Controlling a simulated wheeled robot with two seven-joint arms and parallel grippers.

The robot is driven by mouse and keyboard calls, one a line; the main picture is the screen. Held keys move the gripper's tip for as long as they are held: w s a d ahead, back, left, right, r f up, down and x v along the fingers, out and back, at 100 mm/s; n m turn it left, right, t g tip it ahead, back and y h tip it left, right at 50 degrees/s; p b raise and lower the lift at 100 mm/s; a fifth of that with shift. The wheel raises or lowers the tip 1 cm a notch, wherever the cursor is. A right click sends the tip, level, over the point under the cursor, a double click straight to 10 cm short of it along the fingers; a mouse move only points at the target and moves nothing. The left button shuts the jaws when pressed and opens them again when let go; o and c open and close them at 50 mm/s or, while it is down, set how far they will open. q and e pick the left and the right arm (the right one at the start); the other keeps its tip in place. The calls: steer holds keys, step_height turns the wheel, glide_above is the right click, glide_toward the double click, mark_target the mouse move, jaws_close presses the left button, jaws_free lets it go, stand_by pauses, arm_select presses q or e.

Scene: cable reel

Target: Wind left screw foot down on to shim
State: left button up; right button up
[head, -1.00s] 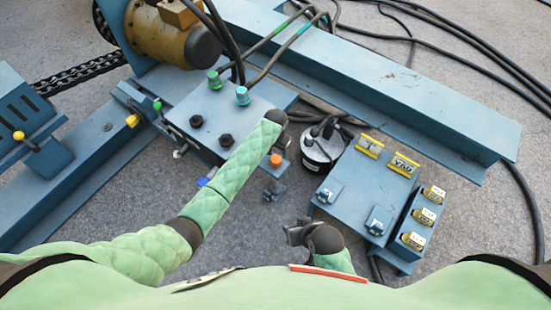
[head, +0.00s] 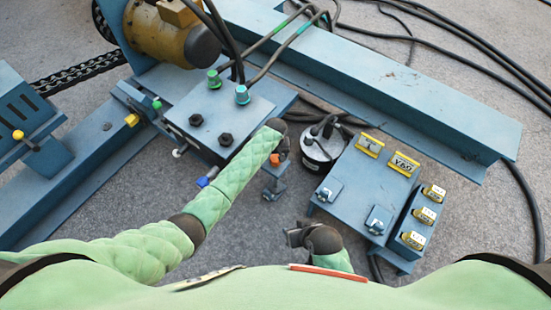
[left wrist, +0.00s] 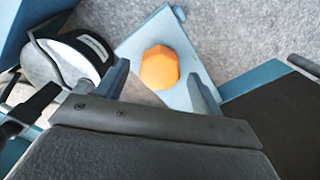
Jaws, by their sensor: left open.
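The left screw foot has an orange knob (head: 275,160) on top, at the front right corner of the blue reel base (head: 222,107). Its lower end (head: 274,190) shows near the floor; I cannot make out a separate shim. My left gripper (head: 280,150) is over the knob and partly hides it in the head view. In the left wrist view the orange knob (left wrist: 160,67) lies ahead of and between the two open fingers (left wrist: 161,85), seen from above, and is not gripped. My right gripper (head: 293,234) hangs low at the front; its jaws are unclear.
A black and white round device (head: 320,150) with cables stands just right of the knob. A blue box with yellow labels (head: 365,185) stands further right. A long blue beam (head: 400,90) runs behind. Grey floor (head: 245,240) is bare in front of the foot.

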arm_select(q)
steer(key=shift+f, duration=1.05)
arm_select(e)
steer(key=shift+f, duration=0.4)
arm_select(q)
steer(key=c, duration=0.9)
steer(key=m+p, duration=0.2)
steer(key=m, duration=0.2)
steer(key=shift+r+p, duration=0.2)
steer(key=shift+p, duration=0.2)
steer(key=m+p, duration=0.1)
steer(key=m, duration=0.2)
steer(key=shift+f+m, duration=0.1)
steer(key=shift+m, duration=0.2)
steer(key=m+p, duration=0.1)
steer(key=m, duration=0.3)
arm_select(e)
steer(key=s+d+r+g, duration=0.1)
steer(key=d+r, duration=0.1)
steer(key=r, duration=0.5)
steer(key=s+d+r+g+h, duration=0.1)
steer(key=d+r, duration=0.2)
steer(key=r, duration=0.4)
steer(key=shift+s, duration=0.35)
arm_select(q)
steer(key=shift+m, duration=0.3)
arm_select(e)
steer(key=shift+r, duration=0.2)
